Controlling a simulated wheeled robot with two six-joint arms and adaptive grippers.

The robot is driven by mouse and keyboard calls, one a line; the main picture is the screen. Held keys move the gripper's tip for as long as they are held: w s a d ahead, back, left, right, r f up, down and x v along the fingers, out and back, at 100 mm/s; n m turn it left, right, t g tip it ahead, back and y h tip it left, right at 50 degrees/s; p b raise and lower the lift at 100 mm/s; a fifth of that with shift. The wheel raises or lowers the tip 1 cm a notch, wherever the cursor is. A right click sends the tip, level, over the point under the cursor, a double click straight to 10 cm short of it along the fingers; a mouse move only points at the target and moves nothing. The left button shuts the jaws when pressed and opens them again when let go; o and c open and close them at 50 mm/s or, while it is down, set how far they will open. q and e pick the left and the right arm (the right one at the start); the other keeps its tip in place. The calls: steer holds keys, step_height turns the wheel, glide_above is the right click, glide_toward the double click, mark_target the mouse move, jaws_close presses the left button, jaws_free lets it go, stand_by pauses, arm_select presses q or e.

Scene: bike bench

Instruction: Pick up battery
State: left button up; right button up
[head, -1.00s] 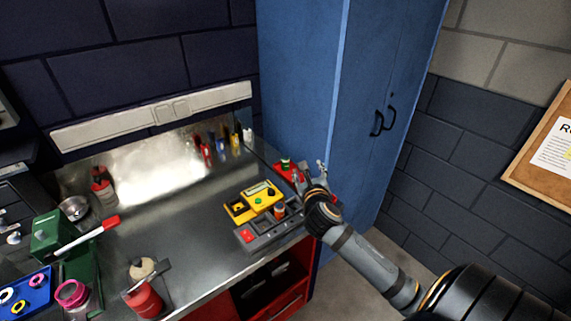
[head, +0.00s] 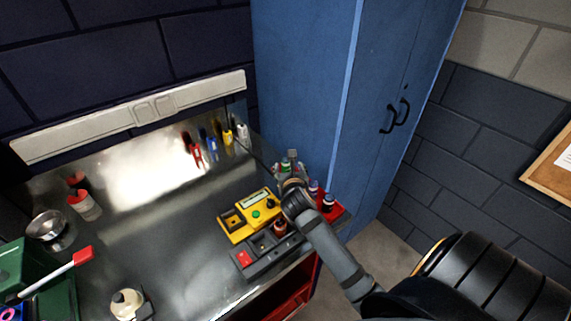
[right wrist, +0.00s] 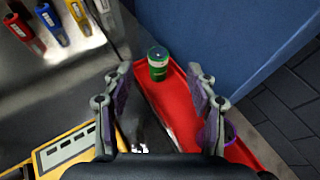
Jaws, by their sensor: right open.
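A green cylinder with a clear-looking top, likely a battery, stands on a red tray (right wrist: 180,108) in the right wrist view (right wrist: 158,66). My right gripper (right wrist: 160,78) is open, with one finger on each side of the picture and the green cylinder ahead between them. The fingers do not touch it. In the head view the right gripper (head: 289,163) is over the back right corner of the bench and partly hides the tray (head: 335,212). My left gripper is not in view.
A yellow tester (head: 252,215) and a grey charger (head: 262,254) holding a reddish cylinder (head: 280,228) lie beside my right arm. A blue cabinet (head: 310,90) rises close behind the tray.

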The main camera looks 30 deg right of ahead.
mark_target(286, 160)
steer(key=x, duration=0.3)
steer(key=shift+f, duration=0.15)
steer(key=shift+p+x, duration=0.35)
steer(key=shift+x, duration=0.45)
steer(key=x, duration=0.3)
steer(key=shift+w+f, duration=0.15)
steer(key=shift+w, duration=0.2)
steer(key=shift+w+d+f, duration=0.1)
steer(key=shift+w+d, duration=0.05)
steer(key=shift+c, duration=0.2)
steer(key=shift+s, duration=0.2)
steer(key=shift+c, duration=1.3)
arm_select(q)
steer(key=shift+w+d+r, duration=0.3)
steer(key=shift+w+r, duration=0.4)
arm_select(e)
steer(key=shift+w, duration=0.1)
jaws_close()
